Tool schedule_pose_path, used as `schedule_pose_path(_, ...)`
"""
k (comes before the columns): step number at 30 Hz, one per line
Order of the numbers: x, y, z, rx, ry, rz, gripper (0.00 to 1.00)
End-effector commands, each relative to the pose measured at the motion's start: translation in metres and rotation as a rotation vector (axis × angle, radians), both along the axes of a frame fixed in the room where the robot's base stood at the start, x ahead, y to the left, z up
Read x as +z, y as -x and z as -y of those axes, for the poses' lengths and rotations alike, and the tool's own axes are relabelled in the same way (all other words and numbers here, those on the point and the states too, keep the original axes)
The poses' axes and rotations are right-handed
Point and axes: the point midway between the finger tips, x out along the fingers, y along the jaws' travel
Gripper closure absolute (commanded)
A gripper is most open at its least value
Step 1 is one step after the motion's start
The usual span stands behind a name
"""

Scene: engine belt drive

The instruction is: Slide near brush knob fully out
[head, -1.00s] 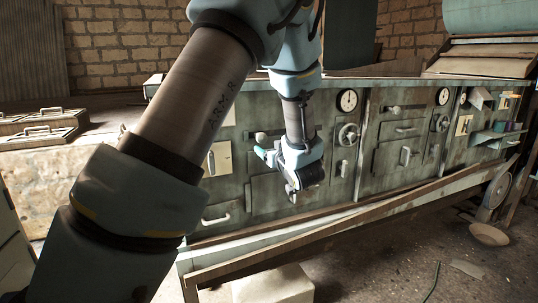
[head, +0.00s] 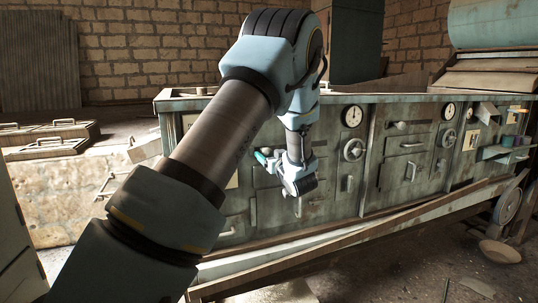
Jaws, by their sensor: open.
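At the right, a small shelf (head: 505,152) juts out. A round dish (head: 500,252) lies on the floor.

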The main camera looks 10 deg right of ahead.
Motion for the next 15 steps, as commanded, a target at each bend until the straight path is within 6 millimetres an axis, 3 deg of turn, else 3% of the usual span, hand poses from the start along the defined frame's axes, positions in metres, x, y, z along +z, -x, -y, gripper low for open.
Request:
schedule_pose_path(8, -0.0002, -0.0019, -0.0003, 0.000, 0.000, 0.000, 0.24)
schedule_pose_path(15, -0.0001, -0.0017, -0.0003, 0.000, 0.000, 0.000, 0.49)
